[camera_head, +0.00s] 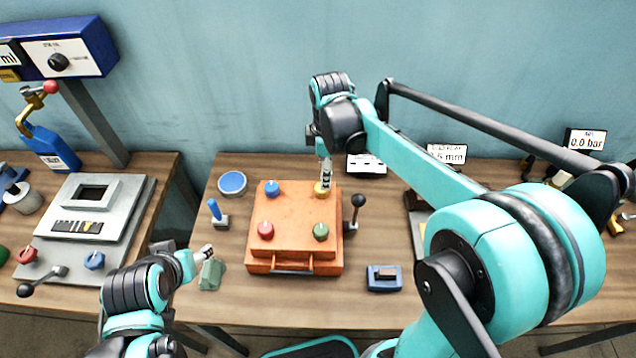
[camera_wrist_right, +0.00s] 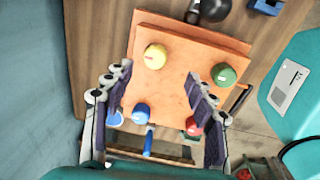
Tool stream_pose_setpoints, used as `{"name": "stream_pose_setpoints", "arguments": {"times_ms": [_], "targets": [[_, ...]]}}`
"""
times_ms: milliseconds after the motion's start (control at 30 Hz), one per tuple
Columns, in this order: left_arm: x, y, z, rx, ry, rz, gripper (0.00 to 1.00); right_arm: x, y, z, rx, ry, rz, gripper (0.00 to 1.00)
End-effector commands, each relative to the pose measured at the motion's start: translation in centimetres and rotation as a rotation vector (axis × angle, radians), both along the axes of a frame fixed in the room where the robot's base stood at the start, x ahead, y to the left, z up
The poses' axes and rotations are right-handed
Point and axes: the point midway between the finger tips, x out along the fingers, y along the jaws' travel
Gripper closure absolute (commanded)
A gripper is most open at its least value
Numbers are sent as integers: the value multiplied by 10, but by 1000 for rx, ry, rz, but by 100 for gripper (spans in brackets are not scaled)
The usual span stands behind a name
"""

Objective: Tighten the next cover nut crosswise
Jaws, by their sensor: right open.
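The orange cover (camera_head: 294,212) lies on the right-hand wooden table. It carries a blue nut (camera_head: 271,188), a yellow nut (camera_head: 321,192), a red nut (camera_head: 266,231) and a green nut (camera_head: 321,232), one near each corner. My right gripper (camera_head: 324,177) points down at the yellow nut. In the right wrist view the fingers (camera_wrist_right: 158,72) are open and apart, with the yellow nut (camera_wrist_right: 155,56) just ahead between their tips; contact cannot be made out. My left gripper (camera_head: 206,252) hangs left of the cover, near a grey-green block (camera_head: 211,274); its jaws are too small to read.
A black-knobbed lever (camera_head: 355,210) stands close to the cover's right side. A blue-handled lever (camera_head: 216,212) and a blue round lid (camera_head: 232,183) are on its left. A blue switch box (camera_head: 385,278) sits at the front right. A gap separates the two tables.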

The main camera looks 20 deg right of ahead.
Motion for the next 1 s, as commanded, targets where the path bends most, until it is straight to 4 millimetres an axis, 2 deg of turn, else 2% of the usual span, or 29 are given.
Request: {"name": "stream_pose_setpoints", "arguments": {"times_ms": [100, 267, 700, 1000], "targets": [[0, 0, 5, 0, 0, 0, 44, 14, 2, -4, -7, 46, 110, 44], [0, 0, 4, 0, 0, 0, 44, 18, 3, -14, -7, 66, 162, 44], [0, 0, -15, 0, 0, 0, 44, 18, 3, -78, -7, 65, 161, 44], [0, 0, -16, 0, 0, 0, 44, 18, 3, -86, -8, 64, 160, 44]]}}
